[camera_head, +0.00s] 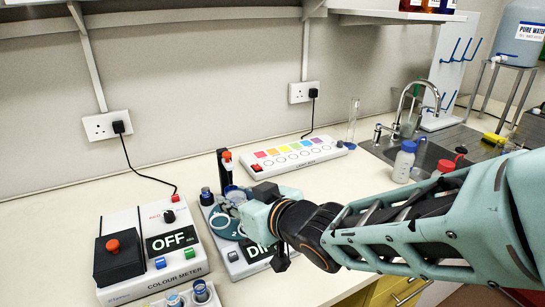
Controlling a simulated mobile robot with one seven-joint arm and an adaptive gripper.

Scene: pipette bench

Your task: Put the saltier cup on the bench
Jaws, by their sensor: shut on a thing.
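My arm comes in from the right, and my gripper (240,207) is over the meter labelled "DI…" (232,256), whose label it partly covers. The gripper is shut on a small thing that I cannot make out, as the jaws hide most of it. A small blue-topped cup or vial (207,197) stands at the meter's back left. Two more small cups, one light blue (174,300) and one dark blue (201,291), are at the front edge of the picture. I cannot tell which cup is saltier.
The colour meter (181,266), reading OFF, stands at the left. A black upright with an orange top (224,168) rises behind the dip meter. A light box with coloured squares (293,157) lies behind. Bottles (404,162) and a sink (428,152) are at the right. Bare bench (150,188) shows at the back left.

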